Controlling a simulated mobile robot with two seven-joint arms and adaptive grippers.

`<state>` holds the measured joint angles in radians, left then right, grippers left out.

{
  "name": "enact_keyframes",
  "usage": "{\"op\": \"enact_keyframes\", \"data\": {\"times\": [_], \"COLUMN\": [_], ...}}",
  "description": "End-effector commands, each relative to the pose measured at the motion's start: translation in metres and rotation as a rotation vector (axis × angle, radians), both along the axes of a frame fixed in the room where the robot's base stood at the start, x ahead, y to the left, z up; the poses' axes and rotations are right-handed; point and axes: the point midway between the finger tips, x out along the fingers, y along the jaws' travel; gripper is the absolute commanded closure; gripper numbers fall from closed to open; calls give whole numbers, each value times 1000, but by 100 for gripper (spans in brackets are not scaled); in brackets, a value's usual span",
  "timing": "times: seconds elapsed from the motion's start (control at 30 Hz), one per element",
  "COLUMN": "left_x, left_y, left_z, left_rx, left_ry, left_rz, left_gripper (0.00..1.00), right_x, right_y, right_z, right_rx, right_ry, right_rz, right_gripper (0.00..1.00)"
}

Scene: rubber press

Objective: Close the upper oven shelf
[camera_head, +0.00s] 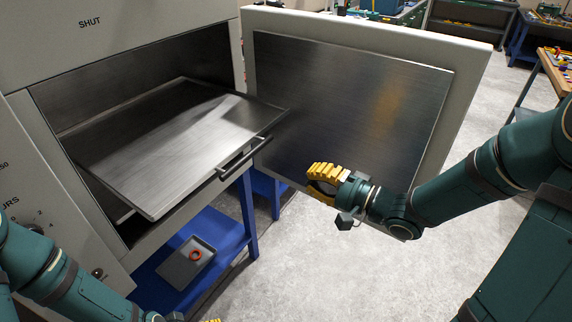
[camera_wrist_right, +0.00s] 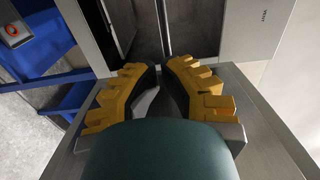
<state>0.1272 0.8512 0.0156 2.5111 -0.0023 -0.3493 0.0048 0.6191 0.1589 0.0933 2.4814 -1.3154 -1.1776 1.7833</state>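The upper oven shelf (camera_head: 185,140) is a flat metal tray, pulled partly out of the oven's dark opening. Its front handle bar (camera_head: 243,159) sticks out at the right edge. A bar that looks like this handle shows upright in the right wrist view (camera_wrist_right: 163,28), beyond my fingertips. My right gripper (camera_head: 312,178), with yellow ridged fingers, is to the right of the handle and apart from it. In the wrist view its fingertips (camera_wrist_right: 159,68) are close together with a narrow dark gap and hold nothing visible. Only a yellow bit of my left gripper (camera_head: 214,320) shows at the bottom edge.
The oven door (camera_head: 350,100) stands open behind and right of the shelf, close to my right gripper. Below, a grey tray (camera_head: 173,275) with a red ring (camera_head: 195,255) rests on a blue stand (camera_head: 222,232). The floor (camera_head: 320,270) at front right is clear.

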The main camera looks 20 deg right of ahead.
Motion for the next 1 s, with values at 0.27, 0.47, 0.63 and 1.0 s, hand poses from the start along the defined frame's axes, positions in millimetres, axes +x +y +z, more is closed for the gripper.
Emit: {"op": "enact_keyframes", "data": {"times": [0.27, 0.47, 0.63, 1.0], "left_x": [2, 4, 6, 7], "left_y": [0, 1, 1, 1], "left_z": [-13, -22, -28, -32], "left_rx": [1, 2, 3, 3], "left_ry": [-6, -9, -14, -15], "left_rz": [1, 3, 3, 4], "left_gripper": [8, 8, 8, 8], "right_x": [38, 69, 90, 105], "right_y": [31, 55, 71, 82], "right_z": [-2, -2, -2, 0], "right_rx": [1, 0, 0, -1], "right_ry": [-1, -1, 0, 1], "right_rz": [4, 3, 2, -2], "right_gripper": [100, 100, 100, 100]}}
